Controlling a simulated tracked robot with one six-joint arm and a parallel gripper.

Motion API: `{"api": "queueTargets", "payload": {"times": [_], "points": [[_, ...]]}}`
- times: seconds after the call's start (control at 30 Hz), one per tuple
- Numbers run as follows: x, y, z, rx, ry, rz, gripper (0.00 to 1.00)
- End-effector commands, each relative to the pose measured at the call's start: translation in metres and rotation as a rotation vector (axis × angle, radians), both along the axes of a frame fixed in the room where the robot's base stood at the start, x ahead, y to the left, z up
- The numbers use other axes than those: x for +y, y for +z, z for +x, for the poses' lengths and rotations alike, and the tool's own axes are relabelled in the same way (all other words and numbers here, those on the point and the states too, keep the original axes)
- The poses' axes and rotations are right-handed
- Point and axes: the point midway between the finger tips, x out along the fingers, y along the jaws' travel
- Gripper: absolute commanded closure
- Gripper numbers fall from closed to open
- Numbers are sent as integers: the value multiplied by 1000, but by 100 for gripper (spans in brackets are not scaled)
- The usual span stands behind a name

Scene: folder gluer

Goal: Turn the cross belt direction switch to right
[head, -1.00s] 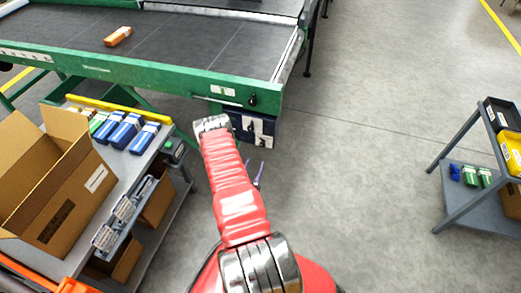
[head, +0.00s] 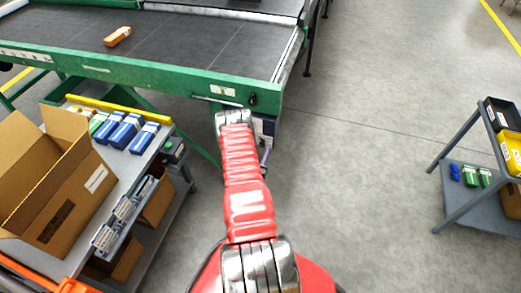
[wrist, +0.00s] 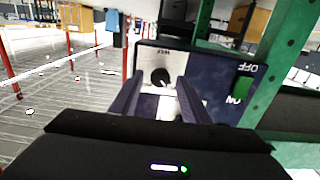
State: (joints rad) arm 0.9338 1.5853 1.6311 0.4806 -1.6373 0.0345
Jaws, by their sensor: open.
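A dark blue control box (wrist: 225,70) with white label plates shows in the wrist view, its lettering upside down. It carries a black rotary knob (wrist: 160,77) on a white plate, apparently the direction switch; the plate's small lettering is unclear. A green switch (wrist: 243,88) with OFF and ON marks is to the right. My gripper (wrist: 158,92) is open, its two fingers either side of the knob in the picture; I cannot tell whether they touch it. In the head view the box (head: 268,127) hangs under the conveyor corner, mostly hidden by my arm. A fingertip (head: 265,158) shows there.
The green-framed conveyor (head: 150,75) carries an orange box (head: 117,36). Its edge has another black knob (head: 252,99). A cart with an open carton (head: 55,180) stands at left, a grey shelf cart (head: 480,207) at right. The floor between is clear.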

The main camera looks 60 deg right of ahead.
Motion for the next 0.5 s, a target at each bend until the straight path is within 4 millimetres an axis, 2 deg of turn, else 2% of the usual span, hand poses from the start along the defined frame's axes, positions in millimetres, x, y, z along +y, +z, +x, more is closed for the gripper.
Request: {"api": "queueTargets", "payload": {"times": [0.07,0.5], "points": [[0,0,0,0,0,0,59],[0,0,0,0,0,0,90]]}}
